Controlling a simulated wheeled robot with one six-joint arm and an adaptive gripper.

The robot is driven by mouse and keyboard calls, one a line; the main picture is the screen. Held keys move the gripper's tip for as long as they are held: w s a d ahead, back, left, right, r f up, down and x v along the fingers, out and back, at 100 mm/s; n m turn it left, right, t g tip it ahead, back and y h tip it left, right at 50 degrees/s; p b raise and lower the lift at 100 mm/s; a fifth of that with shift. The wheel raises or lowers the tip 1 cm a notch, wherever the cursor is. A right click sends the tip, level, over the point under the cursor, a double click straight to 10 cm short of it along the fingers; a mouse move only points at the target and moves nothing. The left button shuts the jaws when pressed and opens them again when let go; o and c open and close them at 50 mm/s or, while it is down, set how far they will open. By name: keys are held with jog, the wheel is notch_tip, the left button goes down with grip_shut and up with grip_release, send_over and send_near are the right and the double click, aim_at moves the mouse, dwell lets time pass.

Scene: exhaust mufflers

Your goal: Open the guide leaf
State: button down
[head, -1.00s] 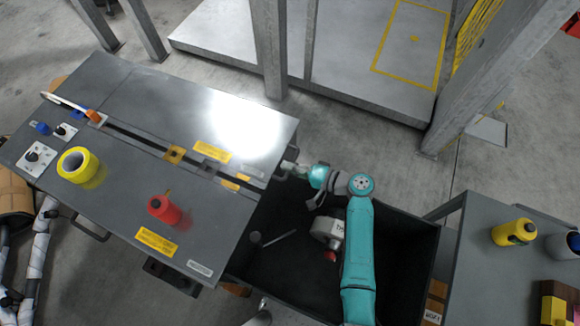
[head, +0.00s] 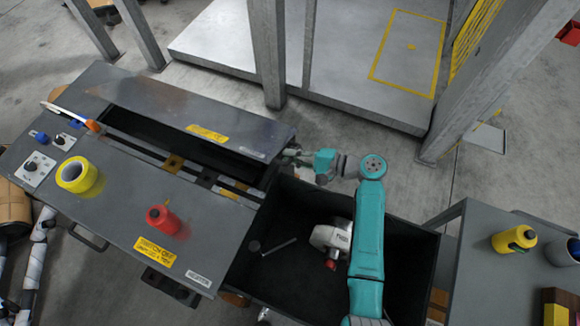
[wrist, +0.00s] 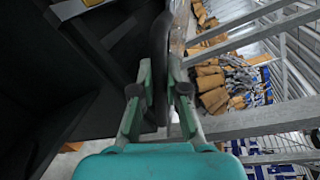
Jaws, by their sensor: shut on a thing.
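The guide leaf (head: 190,112) is the long grey rear panel on top of the grey machine table (head: 125,215). It stands tilted up, with a dark slot open along its front edge. My gripper (head: 291,154) is at the leaf's right end in the head view. In the wrist view my gripper (wrist: 158,90) is shut on a dark, thin edge (wrist: 160,45) between its fingertips, which I take as the leaf's end. The exact contact is hidden in the head view.
A black bin (head: 285,275) under my arm holds a white-and-red tool (head: 332,240). A steel post (head: 265,55) rises behind the leaf. A side table (head: 475,240) is at right.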

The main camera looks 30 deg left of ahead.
jog(key=w+r+m+g, duration=0.1)
jog(key=w+r+m, duration=0.6)
jog(key=w, duration=0.2)
jog(key=shift+w+a+r+g+y, duration=0.2)
jog(key=shift+a+r+g+y, duration=0.05)
jog(key=shift+r+g+y, duration=0.15)
jog(key=shift+f, duration=0.1)
jog(key=c, duration=1.2)
grip_release()
jog(key=v, duration=1.2)
